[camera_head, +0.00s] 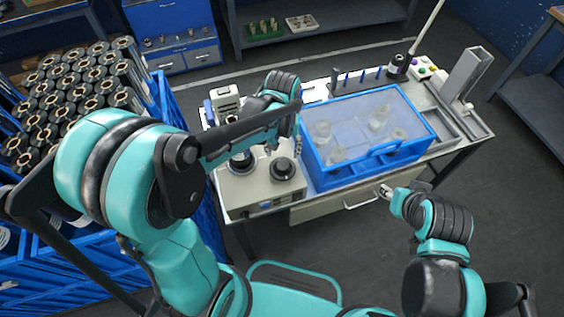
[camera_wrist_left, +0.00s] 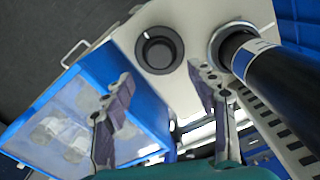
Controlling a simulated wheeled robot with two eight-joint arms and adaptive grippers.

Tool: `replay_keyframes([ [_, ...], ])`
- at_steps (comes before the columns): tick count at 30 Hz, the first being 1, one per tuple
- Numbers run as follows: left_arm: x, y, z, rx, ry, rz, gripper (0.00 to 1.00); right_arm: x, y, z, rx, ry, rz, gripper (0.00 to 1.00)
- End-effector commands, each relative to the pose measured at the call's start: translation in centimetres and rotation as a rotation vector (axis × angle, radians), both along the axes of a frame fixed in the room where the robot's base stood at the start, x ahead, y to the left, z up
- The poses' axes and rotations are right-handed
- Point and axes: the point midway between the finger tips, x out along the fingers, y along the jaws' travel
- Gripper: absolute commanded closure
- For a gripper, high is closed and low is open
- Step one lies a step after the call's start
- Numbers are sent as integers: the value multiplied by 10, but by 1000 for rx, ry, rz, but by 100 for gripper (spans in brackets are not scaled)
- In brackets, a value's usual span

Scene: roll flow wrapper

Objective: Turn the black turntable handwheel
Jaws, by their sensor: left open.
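The black handwheel (camera_head: 283,168) is a round dial on top of the light-coloured machine at the left of the bench. It also shows in the left wrist view (camera_wrist_left: 158,50), with a short white mark near its rim. My left gripper (camera_head: 271,147) hangs over the machine, just behind the handwheel in the head view. In the left wrist view its two fingers (camera_wrist_left: 160,100) are spread and empty, and the handwheel lies beyond them, apart from both. My right gripper (camera_head: 386,191) is near the bench's front edge; its fingers are too small to judge.
A black cylinder (camera_wrist_left: 285,85) stands close beside the left gripper's right finger. A blue bin with a clear lid (camera_head: 365,130) sits right of the machine. A rack of dark rolls (camera_head: 75,90) stands at the left. The floor in front of the bench is clear.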

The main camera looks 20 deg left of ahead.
Motion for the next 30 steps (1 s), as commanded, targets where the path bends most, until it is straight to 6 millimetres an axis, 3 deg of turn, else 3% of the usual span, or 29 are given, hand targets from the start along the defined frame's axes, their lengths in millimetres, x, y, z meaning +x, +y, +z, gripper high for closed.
replay_keyframes([
  [15,1,0,-71,1,6,2,42,0,0,-29,0,0,0,60],
  [27,1,0,-79,1,6,2,42,0,0,-31,0,0,0,60],
  [30,1,0,-79,1,5,2,66,0,0,-31,0,0,0,60],
])
